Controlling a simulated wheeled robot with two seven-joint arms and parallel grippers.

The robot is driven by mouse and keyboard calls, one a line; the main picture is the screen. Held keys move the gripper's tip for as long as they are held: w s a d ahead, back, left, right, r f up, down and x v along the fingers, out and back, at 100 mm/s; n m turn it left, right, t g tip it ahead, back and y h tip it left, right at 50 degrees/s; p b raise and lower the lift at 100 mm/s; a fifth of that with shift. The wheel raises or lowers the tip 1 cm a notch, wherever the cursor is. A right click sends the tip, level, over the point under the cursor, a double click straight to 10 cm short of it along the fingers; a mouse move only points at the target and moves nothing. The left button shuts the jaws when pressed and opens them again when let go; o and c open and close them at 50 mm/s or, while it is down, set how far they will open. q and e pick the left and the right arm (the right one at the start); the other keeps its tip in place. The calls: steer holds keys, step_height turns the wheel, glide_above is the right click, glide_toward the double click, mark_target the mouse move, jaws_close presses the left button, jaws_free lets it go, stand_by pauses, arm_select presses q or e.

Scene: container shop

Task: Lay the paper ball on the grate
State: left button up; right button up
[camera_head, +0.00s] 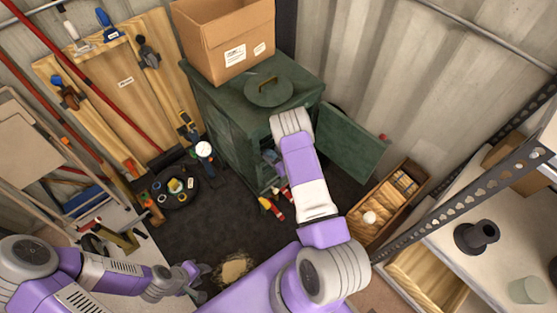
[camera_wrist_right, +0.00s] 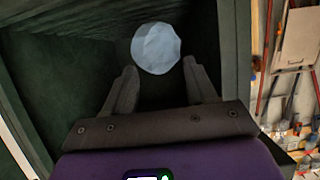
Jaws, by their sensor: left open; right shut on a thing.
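The pale bluish-white paper ball (camera_wrist_right: 156,48) is between the fingertips of my right gripper (camera_wrist_right: 159,70) in the right wrist view. The gripper is shut on it, inside a dark green walled space. In the head view my right arm reaches to the front of the green stove (camera_head: 222,120), whose door (camera_head: 350,143) stands open to the right. The arm hides the right gripper and most of the opening there. I cannot make out the grate in either view. My left gripper (camera_head: 193,279) is open and empty, low over the dark floor mat.
A cardboard box (camera_head: 210,45) and a round lid (camera_head: 268,92) are on the stove top. A black tray (camera_head: 172,203) with rolls lies left. A metal shelf (camera_head: 465,215) is at the right.

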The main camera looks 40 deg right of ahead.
mark_target(267, 149)
steer(key=b+x, duration=0.1)
steer(key=x, duration=0.2)
steer(key=r+b+x, duration=0.1)
steer(key=x, duration=0.2)
steer(key=shift+w+b, duration=0.2)
steer(key=shift+b, duration=0.1)
steer(key=shift+f+b, duration=0.85)
steer(key=shift+f, duration=0.2)
steer(key=o, duration=1.1)
steer(key=p+v, duration=0.2)
steer(key=v, duration=0.5)
steer(key=shift+s+r+p, duration=0.15)
steer(key=shift+s+p, duration=0.15)
steer(key=shift+p, duration=0.1)
